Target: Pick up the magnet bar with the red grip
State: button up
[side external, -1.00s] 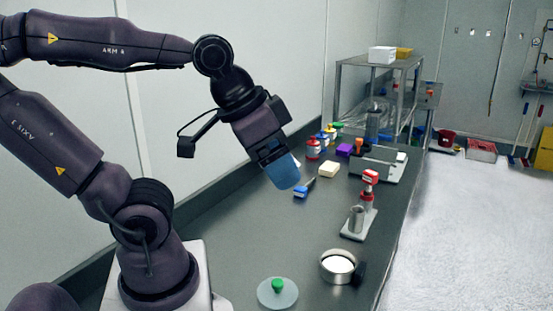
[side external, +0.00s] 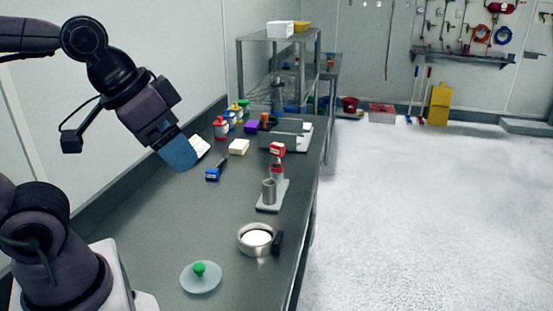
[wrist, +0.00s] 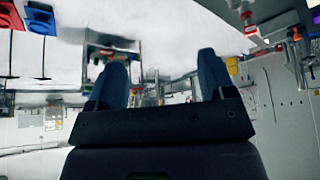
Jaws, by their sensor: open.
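A bar with a red grip (side external: 277,150), which looks like the magnet bar, stands upright at the right side of the bench in the side external view. It rises from a pale base plate, behind a grey metal cylinder (side external: 269,192). My gripper (side external: 178,154), with blue fingers, hangs above the bench to the left of the bar, well apart from it. In the wrist view my gripper (wrist: 162,76) shows two fingers spread apart with nothing held between them. I cannot pick out the bar for certain in the wrist view.
A round metal sieve (side external: 257,240) with white contents and a clear lid with a green knob (side external: 200,270) lie nearer. A blue-headed brush (side external: 213,174), a cream block (side external: 239,147) and several bottles stand farther back.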

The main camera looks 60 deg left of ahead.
aim_at(281, 144)
jog(key=shift+c, duration=0.3)
jog(key=w+a+f+n+t+y, duration=0.1)
jog(key=w+a+f+t+y, duration=0.15)
jog(key=w+a, duration=0.7)
jog(key=w+a+f+n+t+y, duration=0.1)
jog(key=w+a+f+n+t, duration=0.3)
jog(key=w, duration=1.1)
jog(key=w+a+f+t+y, duration=0.3)
jog(key=a+f+t, duration=0.2)
jog(key=a+f, duration=1)
jog(key=shift+m+g, duration=0.25)
jog(key=shift+m, duration=0.05)
jog(key=x, duration=0.4)
jog(key=d+f+x, duration=0.1)
jog(key=x, duration=0.1)
jog(key=shift+w+a, duration=0.15)
jog(key=shift+w, duration=0.3)
jog(key=shift+x, duration=2.65)
jog(key=shift+f, duration=0.15)
